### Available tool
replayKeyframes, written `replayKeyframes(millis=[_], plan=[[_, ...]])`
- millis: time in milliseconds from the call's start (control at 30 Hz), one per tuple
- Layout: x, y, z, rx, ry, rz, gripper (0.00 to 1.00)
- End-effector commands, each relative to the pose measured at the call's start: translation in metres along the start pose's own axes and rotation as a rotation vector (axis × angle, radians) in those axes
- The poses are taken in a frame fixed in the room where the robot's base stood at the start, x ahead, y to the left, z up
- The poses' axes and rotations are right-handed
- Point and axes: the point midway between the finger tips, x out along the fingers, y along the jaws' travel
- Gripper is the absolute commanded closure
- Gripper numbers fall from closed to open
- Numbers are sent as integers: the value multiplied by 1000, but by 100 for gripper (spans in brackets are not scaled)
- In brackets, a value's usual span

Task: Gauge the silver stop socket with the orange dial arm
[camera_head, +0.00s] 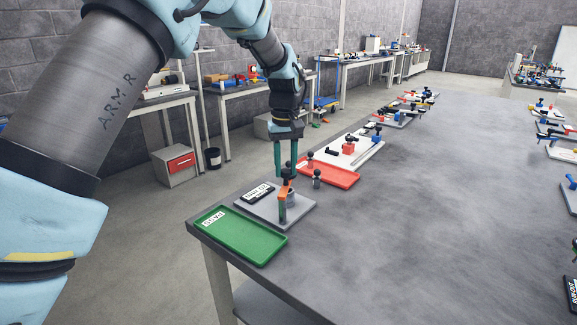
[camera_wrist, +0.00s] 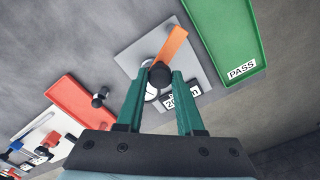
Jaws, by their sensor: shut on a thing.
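The orange dial arm (camera_head: 283,206) is at the grey gauge plate (camera_head: 258,208), near the table's corner. In the wrist view the orange dial arm (camera_wrist: 172,44) reaches up and right from a round black knob (camera_wrist: 159,75). My gripper (camera_head: 285,176), with teal fingers, points down over the plate and is shut on the black knob. A silver round part (camera_head: 292,197), perhaps the stop socket, stands beside the orange arm. In the wrist view this silver part (camera_wrist: 150,92) is partly hidden by the knob and left finger, so I cannot tell whether they touch.
A green PASS tray (camera_head: 240,236) lies at the front left. A red tray (camera_head: 334,175) lies behind the plate, with a dark grey knobbed piece (camera_head: 317,179) near its edge. A white board (camera_head: 358,150) with parts is farther back.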

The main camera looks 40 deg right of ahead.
Motion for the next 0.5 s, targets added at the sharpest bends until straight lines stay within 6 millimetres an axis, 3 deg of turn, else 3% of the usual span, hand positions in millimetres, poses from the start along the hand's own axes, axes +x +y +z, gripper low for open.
replayKeyframes(millis=[500], plan=[[-1,-3,-2,-70,3,1,100]])
